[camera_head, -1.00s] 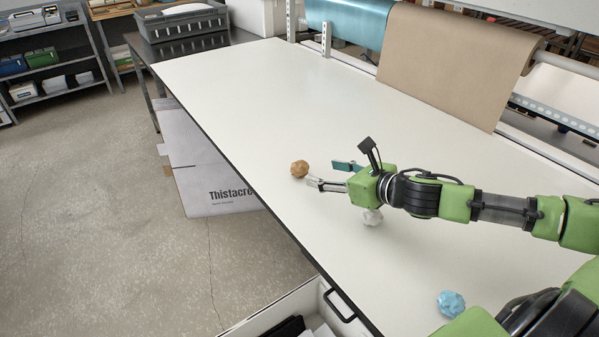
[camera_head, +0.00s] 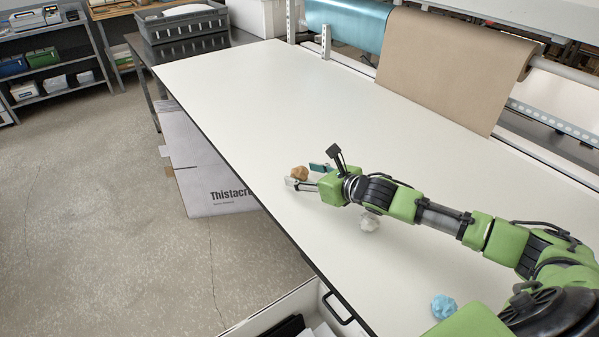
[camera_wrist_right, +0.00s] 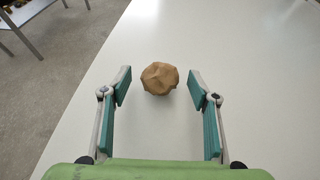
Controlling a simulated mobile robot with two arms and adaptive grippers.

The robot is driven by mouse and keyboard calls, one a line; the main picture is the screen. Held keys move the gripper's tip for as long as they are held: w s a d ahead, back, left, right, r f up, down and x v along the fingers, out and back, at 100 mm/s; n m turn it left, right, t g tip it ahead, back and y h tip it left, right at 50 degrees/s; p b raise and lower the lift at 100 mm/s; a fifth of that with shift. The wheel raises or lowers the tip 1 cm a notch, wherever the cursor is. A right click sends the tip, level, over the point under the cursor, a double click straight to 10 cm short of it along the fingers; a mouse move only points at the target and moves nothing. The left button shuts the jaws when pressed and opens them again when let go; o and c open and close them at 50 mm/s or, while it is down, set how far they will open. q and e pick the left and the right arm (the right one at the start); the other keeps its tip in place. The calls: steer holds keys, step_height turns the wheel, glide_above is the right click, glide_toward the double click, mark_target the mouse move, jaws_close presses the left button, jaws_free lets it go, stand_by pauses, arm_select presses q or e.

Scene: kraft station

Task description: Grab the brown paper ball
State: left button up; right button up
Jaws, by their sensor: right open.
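The brown paper ball (camera_head: 299,173) lies on the white table near its left edge. In the right wrist view the ball (camera_wrist_right: 160,78) sits centred, just beyond and between the two open fingers. My right gripper (camera_head: 303,177) is open and low over the table, with its fingertips right by the ball. In the wrist view the right gripper (camera_wrist_right: 160,88) shows teal pads on both fingers, apart from the ball with bare table on either side. My left gripper does not show.
A white paper ball (camera_head: 370,222) lies under my right forearm, and a blue paper ball (camera_head: 444,306) lies near the front. Rolls of brown paper (camera_head: 450,65) and blue sheet (camera_head: 350,25) hang at the back. The table's far left (camera_head: 240,80) is clear.

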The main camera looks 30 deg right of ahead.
steer(key=shift+x, duration=1.3)
steer(key=c, duration=0.8)
steer(key=shift+c, duration=0.2)
steer(key=shift+r, duration=0.1)
